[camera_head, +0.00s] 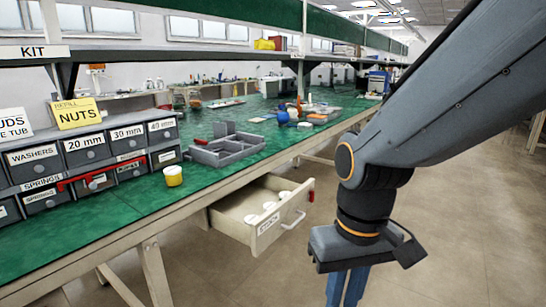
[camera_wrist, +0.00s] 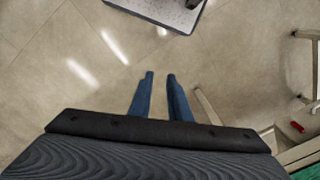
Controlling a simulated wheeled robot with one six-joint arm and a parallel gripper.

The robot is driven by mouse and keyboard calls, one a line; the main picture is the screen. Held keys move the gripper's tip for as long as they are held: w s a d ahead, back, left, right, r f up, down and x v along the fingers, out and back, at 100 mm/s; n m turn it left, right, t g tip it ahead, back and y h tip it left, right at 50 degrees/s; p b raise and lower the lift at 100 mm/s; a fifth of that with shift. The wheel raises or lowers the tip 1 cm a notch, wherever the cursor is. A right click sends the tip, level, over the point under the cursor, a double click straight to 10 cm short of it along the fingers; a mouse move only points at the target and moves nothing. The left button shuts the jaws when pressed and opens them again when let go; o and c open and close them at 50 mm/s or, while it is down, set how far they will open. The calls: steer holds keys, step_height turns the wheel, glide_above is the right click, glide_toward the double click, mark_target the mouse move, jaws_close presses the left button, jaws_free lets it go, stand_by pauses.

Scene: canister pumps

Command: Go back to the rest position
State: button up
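My gripper (camera_head: 346,290) hangs pointing down over the floor, right of the bench, at the lower edge of the head view. In the wrist view, its two blue fingers (camera_wrist: 160,78) stand apart with only bare floor between them. It is open and empty. It is clear of the bench and the open drawer (camera_head: 277,229), which lies to its left in the head view. Its fingertips are cut off by the frame in the head view.
The drawer sticks out from the green bench (camera_head: 130,208) with several white round pieces inside. A yellow-and-white canister (camera_head: 173,176), a grey divided tray (camera_head: 224,151) and labelled bins (camera_head: 86,147) are on the bench. The floor (camera_head: 455,230) on the right is free.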

steer(key=d+r+m+p, duration=0.2)
steer(key=d+r+p, duration=0.5)
steer(key=p, duration=0.7)
steer(key=shift+s+d+r, duration=0.3)
steer(key=shift+d+r, duration=0.1)
steer(key=shift+r, duration=0.4)
steer(key=shift+m, duration=0.3)
